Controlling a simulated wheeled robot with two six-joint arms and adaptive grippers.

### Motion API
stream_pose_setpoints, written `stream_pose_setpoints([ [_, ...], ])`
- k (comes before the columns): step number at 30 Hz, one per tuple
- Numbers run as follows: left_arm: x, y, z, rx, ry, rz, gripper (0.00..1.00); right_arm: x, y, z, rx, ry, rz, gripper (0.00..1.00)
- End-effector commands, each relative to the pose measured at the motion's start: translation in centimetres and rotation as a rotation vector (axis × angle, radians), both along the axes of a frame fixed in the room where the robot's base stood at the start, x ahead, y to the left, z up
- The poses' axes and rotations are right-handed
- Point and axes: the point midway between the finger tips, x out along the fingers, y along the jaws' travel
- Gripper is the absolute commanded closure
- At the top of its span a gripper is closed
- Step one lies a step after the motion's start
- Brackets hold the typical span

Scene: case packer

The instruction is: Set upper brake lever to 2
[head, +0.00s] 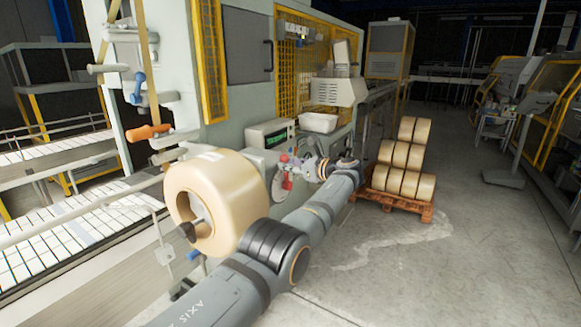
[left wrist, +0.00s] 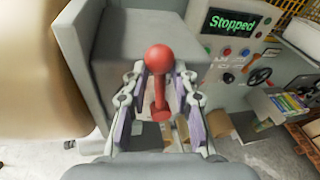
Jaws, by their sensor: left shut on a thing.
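A red lever with a round ball knob (left wrist: 159,58) stands upright between the fingers of my left gripper (left wrist: 158,97) in the left wrist view. The gripper is shut on the lever's stem, below the knob. In the head view the lever's red knob (head: 284,157) shows small beside the machine's front, with my left gripper (head: 291,171) at it. No scale or numbers for the lever can be read. My right gripper is not in view.
A large tan tape roll (head: 233,190) is mounted close to the left of the lever. A control panel (left wrist: 232,42) reading "Stopped" is behind it. A pallet (head: 398,203) with stacked rolls stands farther back.

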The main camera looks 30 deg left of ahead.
Motion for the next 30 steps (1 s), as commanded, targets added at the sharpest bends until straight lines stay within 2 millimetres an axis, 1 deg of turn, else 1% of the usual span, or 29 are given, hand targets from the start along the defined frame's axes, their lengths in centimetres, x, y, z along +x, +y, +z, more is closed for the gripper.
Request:
stream_pose_setpoints([
  [1,0.0,0.1,0.3,0.002,-0.005,0.002,1.00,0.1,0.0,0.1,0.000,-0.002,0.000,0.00],
  [4,0.0,0.1,0.3,0.002,-0.006,0.003,1.00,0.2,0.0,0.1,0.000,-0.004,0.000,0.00],
  [5,0.0,0.1,0.3,0.002,-0.006,0.003,0.69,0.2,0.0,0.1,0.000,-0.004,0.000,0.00],
  [9,0.0,0.1,0.2,0.002,-0.004,0.002,0.50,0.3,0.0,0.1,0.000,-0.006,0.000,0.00],
  [17,0.0,0.0,0.1,0.000,-0.002,0.001,0.50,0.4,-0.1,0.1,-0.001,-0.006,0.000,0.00],
  [20,0.0,-0.3,0.1,0.001,-0.004,-0.001,0.50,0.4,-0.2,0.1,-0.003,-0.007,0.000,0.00],
  [23,-0.2,-1.3,0.3,0.002,-0.005,-0.003,0.50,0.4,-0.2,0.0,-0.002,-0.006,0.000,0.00],
  [26,-0.8,-2.7,0.5,-0.001,-0.006,-0.003,0.50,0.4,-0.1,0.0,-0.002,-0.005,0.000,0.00],
  [30,-2.0,-6.2,1.2,-0.003,-0.006,-0.003,0.50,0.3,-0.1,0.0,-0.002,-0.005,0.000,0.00],
])
